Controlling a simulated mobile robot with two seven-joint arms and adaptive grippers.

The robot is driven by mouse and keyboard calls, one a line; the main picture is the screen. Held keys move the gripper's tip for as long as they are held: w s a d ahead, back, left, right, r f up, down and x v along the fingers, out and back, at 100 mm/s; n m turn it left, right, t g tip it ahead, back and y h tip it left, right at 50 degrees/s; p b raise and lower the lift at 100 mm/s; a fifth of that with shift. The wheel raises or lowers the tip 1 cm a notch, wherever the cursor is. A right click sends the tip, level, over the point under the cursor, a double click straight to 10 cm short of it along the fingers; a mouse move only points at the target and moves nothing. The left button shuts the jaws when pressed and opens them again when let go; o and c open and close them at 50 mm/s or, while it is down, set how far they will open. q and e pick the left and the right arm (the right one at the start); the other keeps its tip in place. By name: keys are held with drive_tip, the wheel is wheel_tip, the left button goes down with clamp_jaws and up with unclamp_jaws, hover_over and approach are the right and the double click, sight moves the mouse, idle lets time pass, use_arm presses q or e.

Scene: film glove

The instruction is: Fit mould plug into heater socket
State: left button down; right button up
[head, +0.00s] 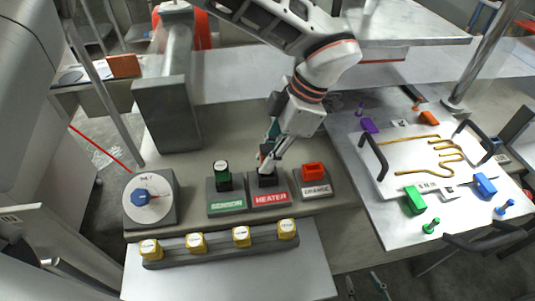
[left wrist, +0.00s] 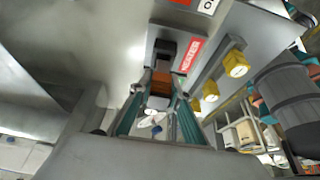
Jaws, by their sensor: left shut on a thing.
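The heater socket (head: 267,181) is a dark block above a red HEATER label (head: 269,199), between two other sockets. It also shows in the left wrist view (left wrist: 165,48). My left gripper (head: 266,157) points down directly over it, shut on the mould plug. In the left wrist view the plug (left wrist: 160,83) is an orange-brown block between the teal fingers, close to the dark socket. In the head view the fingers largely hide it. I cannot tell whether it is seated. Two teal fingertips of my right gripper (head: 365,287) show apart at the bottom edge, with nothing between them.
A green plug (head: 222,168) stands in the SENSOR socket to the left; a red-orange one (head: 313,170) is at the right socket. A dial box (head: 150,201) and a strip of yellow knobs (head: 241,234) stand nearby. A mould plate with coloured clips (head: 416,165) lies right.

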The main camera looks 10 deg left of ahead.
use_arm(q)
drive_tip(key=shift+f, duration=1.15)
idle(1.2)
drive_tip(key=c, duration=1.8)
unclamp_jaws()
drive_tip(key=v, duration=1.2)
